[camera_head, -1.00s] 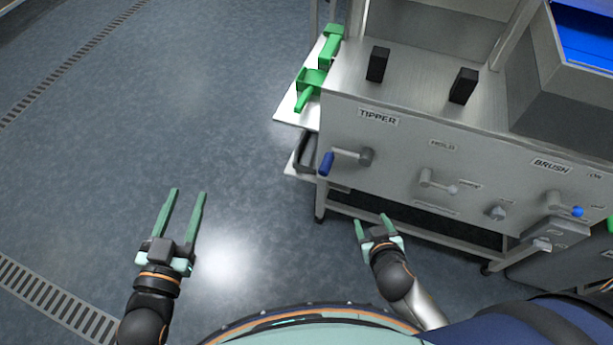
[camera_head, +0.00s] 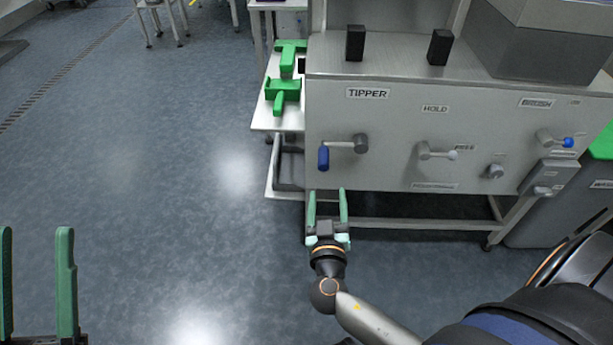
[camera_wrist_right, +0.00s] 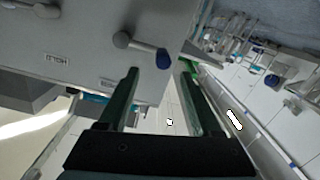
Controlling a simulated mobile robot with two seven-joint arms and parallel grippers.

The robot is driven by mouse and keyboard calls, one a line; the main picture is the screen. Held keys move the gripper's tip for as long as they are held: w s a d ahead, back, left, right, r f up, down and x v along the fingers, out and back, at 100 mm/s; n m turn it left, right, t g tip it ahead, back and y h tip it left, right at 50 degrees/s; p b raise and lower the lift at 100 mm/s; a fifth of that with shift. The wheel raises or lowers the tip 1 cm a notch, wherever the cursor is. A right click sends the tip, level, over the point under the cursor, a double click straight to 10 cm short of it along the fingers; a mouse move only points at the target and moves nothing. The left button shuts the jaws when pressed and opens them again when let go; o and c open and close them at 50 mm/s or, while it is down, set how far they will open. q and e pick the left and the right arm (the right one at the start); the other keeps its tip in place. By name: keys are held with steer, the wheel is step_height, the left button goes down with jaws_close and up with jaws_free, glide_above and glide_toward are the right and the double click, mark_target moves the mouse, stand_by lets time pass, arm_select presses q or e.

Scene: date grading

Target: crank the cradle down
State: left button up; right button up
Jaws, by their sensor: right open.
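The tipper crank (camera_head: 346,144) is a grey arm with a blue handle (camera_head: 323,158) hanging at its left end. It sits on the steel front panel under the TIPPER label (camera_head: 367,93). In the right wrist view the blue handle (camera_wrist_right: 162,59) shows just beyond the fingertips. My right gripper (camera_head: 327,193) is open and empty, below the blue handle and apart from it. Its green fingers also show in the wrist view (camera_wrist_right: 158,72). My left gripper (camera_head: 36,234) is at the lower left, fingers apart and empty, over the floor. I cannot make out the cradle.
More controls sit right of the crank: the HOLD lever (camera_head: 436,153), a grey knob (camera_head: 495,171) and a blue-tipped lever (camera_head: 555,140). A white side shelf (camera_head: 268,118) holds green tools (camera_head: 282,91). The floor (camera_head: 170,190) on the left is clear.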

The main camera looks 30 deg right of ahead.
mark_target(324, 160)
steer(key=x, duration=1.2)
steer(key=shift+w+a+r+b, duration=0.35)
steer(key=shift+w+r, duration=0.05)
jaws_close()
stand_by(1.0)
